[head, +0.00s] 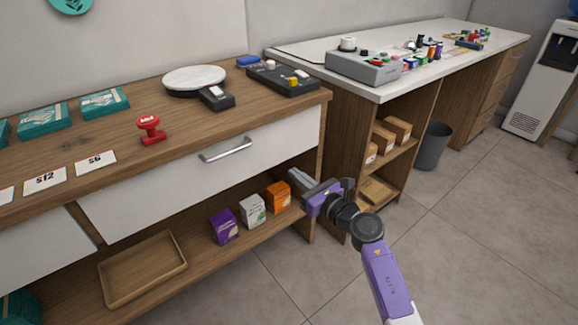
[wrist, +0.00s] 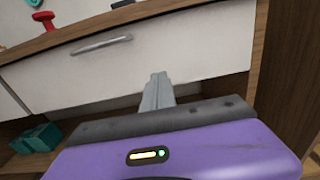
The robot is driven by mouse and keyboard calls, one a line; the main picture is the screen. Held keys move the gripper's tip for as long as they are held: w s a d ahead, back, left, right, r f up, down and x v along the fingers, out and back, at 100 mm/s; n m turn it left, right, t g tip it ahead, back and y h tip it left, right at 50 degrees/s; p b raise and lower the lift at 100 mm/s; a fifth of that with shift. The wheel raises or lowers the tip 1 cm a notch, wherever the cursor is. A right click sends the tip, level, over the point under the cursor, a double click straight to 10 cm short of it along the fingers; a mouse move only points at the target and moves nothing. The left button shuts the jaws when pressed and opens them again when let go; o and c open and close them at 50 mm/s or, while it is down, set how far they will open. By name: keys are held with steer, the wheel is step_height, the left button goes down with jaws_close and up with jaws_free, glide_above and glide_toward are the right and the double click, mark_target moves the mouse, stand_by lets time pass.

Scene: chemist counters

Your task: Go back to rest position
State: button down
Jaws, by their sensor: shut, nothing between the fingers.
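My gripper (head: 301,181) is shut and empty. It is in front of the right end of the wooden counter (head: 62,142), near the shelf opening under the drawer. In the wrist view the closed grey fingers of my gripper (wrist: 158,90) point toward the white drawer front (wrist: 190,45). My purple arm reaches up from the lower right of the head view.
Purple (head: 225,227), white (head: 253,211) and orange (head: 278,197) boxes stand on the low shelf beside a wooden tray (head: 143,268). A red stamp (head: 151,130) stands on the counter. A grey bin (head: 433,146) stands right. Floor (head: 460,240) at right is clear.

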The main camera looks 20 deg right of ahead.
steer(key=s+r+m+t+h, duration=0.2)
steer(key=s+r+m+t, duration=0.2)
steer(key=s+r+m, duration=0.75)
steer(key=s+a+f+m+g+h, duration=0.15)
steer(key=s+f+m, duration=0.25)
steer(key=s+m, duration=0.75)
steer(key=s+a+f+m+g+h, duration=0.1)
steer(key=s+f+m+g, duration=0.4)
steer(key=s, duration=1.2)
steer(key=s+a+f+m+h, duration=0.1)
steer(key=s+f+m, duration=0.1)
steer(key=s+m, duration=1.15)
step_height(320, 180, up, 16)
steer(key=n+p, duration=0.2)
steer(key=p, duration=1.3)
steer(key=shift+s+d+p, duration=0.15)
steer(key=shift+s+p, duration=0.15)
steer(key=shift+s, duration=0.1)
